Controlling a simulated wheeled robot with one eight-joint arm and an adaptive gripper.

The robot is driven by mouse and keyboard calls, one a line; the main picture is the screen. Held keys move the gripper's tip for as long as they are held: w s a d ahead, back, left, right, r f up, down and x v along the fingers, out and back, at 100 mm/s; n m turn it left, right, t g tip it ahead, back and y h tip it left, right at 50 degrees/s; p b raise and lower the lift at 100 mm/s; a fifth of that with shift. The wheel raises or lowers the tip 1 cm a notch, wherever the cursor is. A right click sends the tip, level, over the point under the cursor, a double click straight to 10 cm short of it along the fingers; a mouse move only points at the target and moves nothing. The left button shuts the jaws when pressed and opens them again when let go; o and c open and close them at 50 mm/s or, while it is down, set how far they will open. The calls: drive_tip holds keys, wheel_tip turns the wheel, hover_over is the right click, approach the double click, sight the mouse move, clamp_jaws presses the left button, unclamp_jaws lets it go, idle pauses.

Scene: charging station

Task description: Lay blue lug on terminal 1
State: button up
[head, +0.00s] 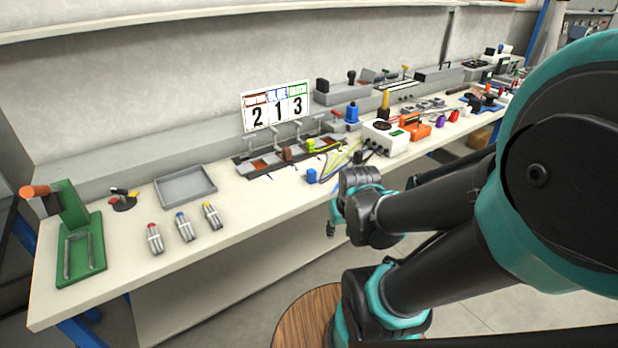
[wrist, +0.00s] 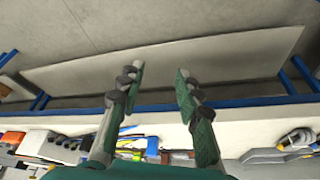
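The blue lug (head: 311,175) lies on the white bench in front of the terminal strip (head: 262,165), apart from it, with wires to its right. A brown block (head: 287,153) and a yellow-green block (head: 311,146) sit at the strip. The sign (head: 276,107) behind it reads 2, 1 and 3, with 1 under the blue label. I cannot make out which strip position is terminal 1. My gripper (head: 334,222) hangs at the bench's front edge, right of and nearer than the blue lug. In the wrist view my gripper (wrist: 160,80) is open and empty, fingers wide apart.
A grey tray (head: 185,186), several capped metal pieces (head: 185,227) and a green stand (head: 80,245) occupy the left bench. A white meter box (head: 386,138) and an orange device (head: 414,126) stand right of the wires.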

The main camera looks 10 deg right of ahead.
drive_tip(key=shift+o, duration=0.3)
drive_tip(key=shift+o, duration=1.3)
drive_tip(key=shift+w+r, duration=0.1)
drive_tip(key=w+a+r+m, duration=0.1)
drive_tip(key=w+r+m, duration=0.1)
drive_tip(key=w, duration=0.2)
drive_tip(key=w+a+r+m+g+h, duration=0.1)
drive_tip(key=w+r+m, duration=0.1)
drive_tip(key=w+r, duration=0.1)
drive_tip(key=w+a+r+m, duration=0.1)
drive_tip(key=w+r+m, duration=0.1)
drive_tip(key=w, duration=0.3)
drive_tip(key=shift+w+r+h, duration=0.3)
drive_tip(key=shift+w+r, duration=0.05)
drive_tip(key=shift+r, duration=0.35)
drive_tip(key=m+g+h, duration=0.1)
drive_tip(key=m+h, duration=0.1)
drive_tip(key=m, duration=0.5)
approach(310, 171)
drive_tip(key=x, duration=1.1)
drive_tip(key=shift+w+d+f, duration=0.15)
drive_tip(key=shift+f, duration=0.1)
drive_tip(key=shift+c, duration=0.5)
drive_tip(key=c, duration=1)
